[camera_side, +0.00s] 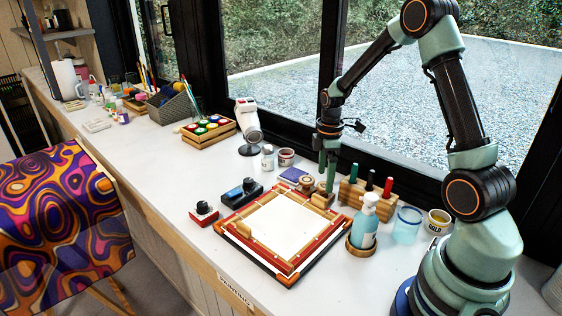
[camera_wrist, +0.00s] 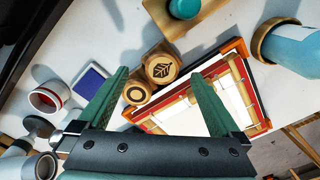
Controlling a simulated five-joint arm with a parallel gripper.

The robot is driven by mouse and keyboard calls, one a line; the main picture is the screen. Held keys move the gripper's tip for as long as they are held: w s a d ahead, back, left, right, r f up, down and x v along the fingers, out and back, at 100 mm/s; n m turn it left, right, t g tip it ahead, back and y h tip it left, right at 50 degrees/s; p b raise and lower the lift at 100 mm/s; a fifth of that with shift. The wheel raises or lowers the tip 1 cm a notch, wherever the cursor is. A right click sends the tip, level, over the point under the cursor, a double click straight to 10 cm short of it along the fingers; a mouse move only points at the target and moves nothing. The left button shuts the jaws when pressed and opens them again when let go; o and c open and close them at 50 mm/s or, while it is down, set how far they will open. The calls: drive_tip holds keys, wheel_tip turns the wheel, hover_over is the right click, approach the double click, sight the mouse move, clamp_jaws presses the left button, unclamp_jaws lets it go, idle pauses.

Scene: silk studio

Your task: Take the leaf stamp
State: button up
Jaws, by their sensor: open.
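The leaf stamp (camera_wrist: 161,68) is a round wooden stamp with a dark leaf mark on its top. In the wrist view it shows between the two green fingers of my gripper (camera_wrist: 158,77). It touches or nearly touches a second wooden stamp with a ring mark (camera_wrist: 136,93). In the side view the leaf stamp (camera_side: 320,199) appears to be the one nearer the pen block, partly behind the fingers. My gripper (camera_side: 327,180) points down over it, open and empty. I cannot tell how far down the fingers reach beside it.
A red and wooden printing frame (camera_side: 247,235) lies in front. A wooden block (camera_side: 352,193) with several handled tools stands right of the stamps, with a blue bottle (camera_side: 364,228) nearby. A blue ink pad (camera_side: 292,174) and jars (camera_side: 286,158) are left and behind.

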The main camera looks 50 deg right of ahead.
sight(324, 187)
drive_tip(key=shift+s+a+f, duration=0.1)
drive_tip(key=shift+s+f, duration=0.05)
drive_tip(key=shift+f, duration=2.2)
drive_tip(key=c, duration=0.8)
drive_tip(key=shift+r, duration=0.15)
wheel_tip(324, 187, up, 20)
drive_tip(key=shift+f, duration=0.1)
